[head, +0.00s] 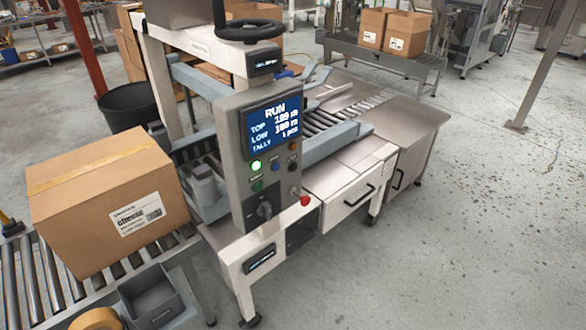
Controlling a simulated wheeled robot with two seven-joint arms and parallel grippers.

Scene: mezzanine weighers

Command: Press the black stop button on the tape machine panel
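The tape machine panel (240,206) is a grey upright box at the middle of the head view. Its blue screen (274,132) reads RUN, with TOP, LOW and TALLY lines. Below the screen are a lit green lamp (257,165), a green button (257,186) and an orange one (292,146). A small dark button (292,166) at the right of this group looks like the black stop button. A black rotary knob (264,210) sits lower down. A red mushroom knob (305,200) sticks out at lower right. Neither of my grippers shows.
A large labelled carton (108,196) stands on the roller conveyor (48,275) at left. A grey bin (150,298) and a tape roll (97,320) are at the front. A steel table (385,123) extends behind the panel.

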